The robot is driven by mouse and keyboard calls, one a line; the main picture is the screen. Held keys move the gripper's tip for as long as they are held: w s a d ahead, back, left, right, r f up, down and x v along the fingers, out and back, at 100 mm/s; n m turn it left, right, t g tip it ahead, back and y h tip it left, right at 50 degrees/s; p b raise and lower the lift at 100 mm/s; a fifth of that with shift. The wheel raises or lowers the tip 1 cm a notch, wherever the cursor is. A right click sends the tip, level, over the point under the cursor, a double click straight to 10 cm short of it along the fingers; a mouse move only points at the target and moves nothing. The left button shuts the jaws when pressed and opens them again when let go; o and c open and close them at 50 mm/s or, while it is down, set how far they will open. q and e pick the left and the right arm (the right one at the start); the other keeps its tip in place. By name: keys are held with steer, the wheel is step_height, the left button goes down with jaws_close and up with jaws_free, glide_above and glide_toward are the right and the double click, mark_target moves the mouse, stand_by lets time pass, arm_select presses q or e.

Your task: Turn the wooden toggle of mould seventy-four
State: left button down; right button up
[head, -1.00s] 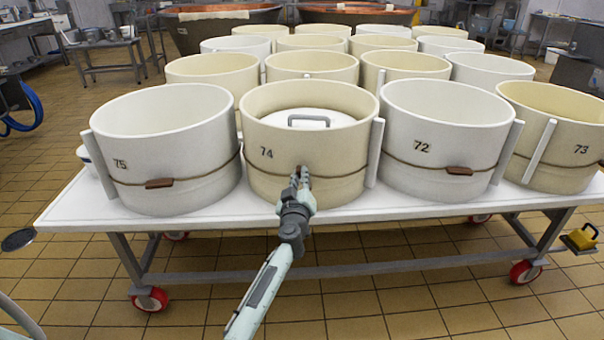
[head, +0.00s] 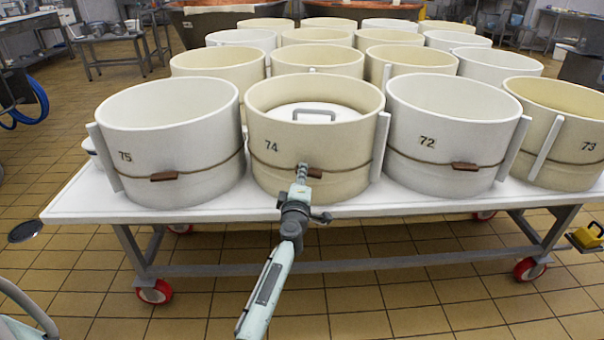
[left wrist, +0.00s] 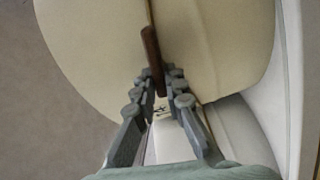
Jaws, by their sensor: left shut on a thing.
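Mould seventy-four (head: 345,165) is a cream tub in the front row, numbered 74, with a white lid (head: 315,112) with a grey handle sitting inside it. A cord runs round its side, with the brown wooden toggle (head: 315,172) on its front. My left gripper (head: 304,171) reaches the toggle from the front and partly hides it. In the left wrist view the gripper (left wrist: 160,75) is shut on the toggle (left wrist: 151,48), which stands out beyond the fingertips against the cream wall. My right gripper is not in view.
White moulds 75 (head: 170,125) and 72 (head: 445,120) flank it, with cream mould 73 (head: 555,165) farther right. More tubs stand in rows behind. All rest on a white wheeled table (head: 90,200). Tiled floor is open in front of the table.

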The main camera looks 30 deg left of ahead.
arm_select(q)
steer(key=shift+f+n, duration=0.2)
steer(key=shift+n, duration=0.4)
steer(key=c, duration=1.6)
jaws_free()
steer(key=shift+r, duration=0.1)
